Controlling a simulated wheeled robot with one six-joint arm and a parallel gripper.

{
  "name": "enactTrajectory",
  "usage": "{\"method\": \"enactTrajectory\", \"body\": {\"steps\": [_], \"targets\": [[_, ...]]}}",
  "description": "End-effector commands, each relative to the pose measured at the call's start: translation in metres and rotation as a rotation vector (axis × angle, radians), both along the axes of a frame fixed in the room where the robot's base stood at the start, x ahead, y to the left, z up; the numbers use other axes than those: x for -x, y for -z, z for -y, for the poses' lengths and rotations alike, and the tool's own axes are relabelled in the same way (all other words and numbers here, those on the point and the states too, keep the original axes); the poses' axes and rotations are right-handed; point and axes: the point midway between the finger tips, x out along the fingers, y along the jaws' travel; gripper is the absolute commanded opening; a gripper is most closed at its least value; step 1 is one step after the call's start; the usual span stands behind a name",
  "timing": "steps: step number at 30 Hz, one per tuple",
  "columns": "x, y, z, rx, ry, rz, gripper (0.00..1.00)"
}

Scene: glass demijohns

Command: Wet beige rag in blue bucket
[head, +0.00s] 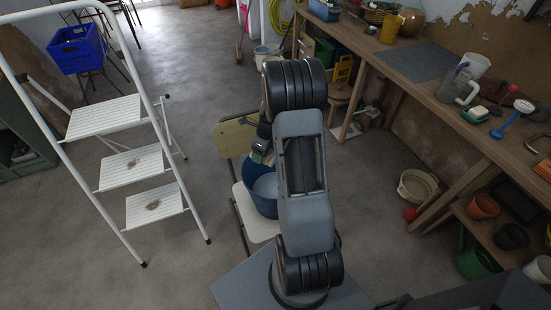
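The blue bucket (262,206) stands on the pale seat of a chair (258,232) in the middle of the head view. Its right side is hidden behind my arm, and a lighter surface shows inside it. My gripper (260,157) is over the far part of the bucket, mostly hidden by my own arm. A small beige and greenish patch shows at the gripper; I cannot tell whether it is the beige rag. The fingers are too small and covered to tell whether they are open or shut.
A white stepladder (120,165) stands at the left, with a blue crate (77,50) behind it. A long wooden workbench (400,88) with jugs and tools runs along the right. A low shelf with pots (483,207) is below it. Grey floor is free between ladder and chair.

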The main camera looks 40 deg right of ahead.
Motion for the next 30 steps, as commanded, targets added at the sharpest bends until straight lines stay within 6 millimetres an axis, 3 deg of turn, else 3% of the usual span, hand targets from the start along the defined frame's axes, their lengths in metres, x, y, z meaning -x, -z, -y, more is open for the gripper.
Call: {"method": "enactTrajectory", "body": {"steps": [1, 4, 10, 17, 30], "targets": [[0.002, 0.012, 0.011, -0.011, 0.146, 0.007, 0.50], [0.004, 0.017, 0.029, -0.028, 0.416, 0.024, 0.50], [0.008, 0.022, 0.051, -0.047, 0.747, 0.049, 0.50], [0.010, 0.028, 0.059, -0.050, 0.863, 0.059, 0.50], [0.010, 0.065, 0.059, -0.048, 0.863, 0.060, 0.50]]}}
